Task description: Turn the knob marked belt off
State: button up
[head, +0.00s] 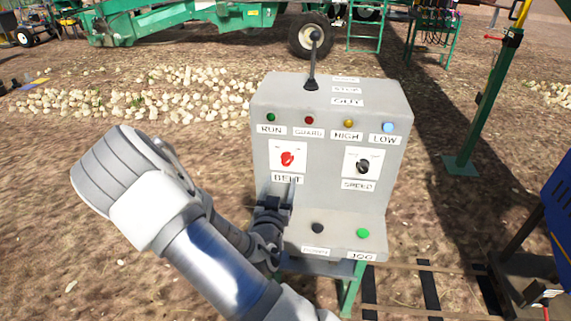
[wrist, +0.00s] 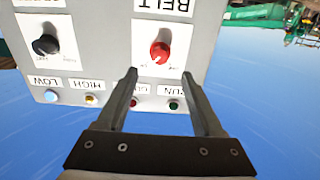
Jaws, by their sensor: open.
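The red belt knob (head: 287,159) sits on a white plate above the "BELT" label (head: 287,179), on the left of the grey control box's front. It also shows in the wrist view (wrist: 159,52), where the picture is upside down. The small marks beside it are too blurred to read. My gripper (head: 282,192) is just below the knob in the head view. In the wrist view my gripper (wrist: 160,76) is open, its two fingers apart and the space between them empty. The knob appears beyond the fingertips, roughly in line with the gap, and nothing shows contact.
The black speed knob (head: 363,166) is to the right. Green, red, yellow and blue lamps run above the knobs. A black lever (head: 313,62) rises from the box top (head: 380,85). A black button (head: 317,228) and a green jog button (head: 363,233) are on the lower ledge.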

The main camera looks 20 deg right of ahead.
aim_at(286, 163)
jog(key=p+x, duration=0.1)
jog(key=x, duration=0.8)
jog(key=shift+w+d, duration=0.1)
jog(key=shift+c, duration=0.3)
grip_shut()
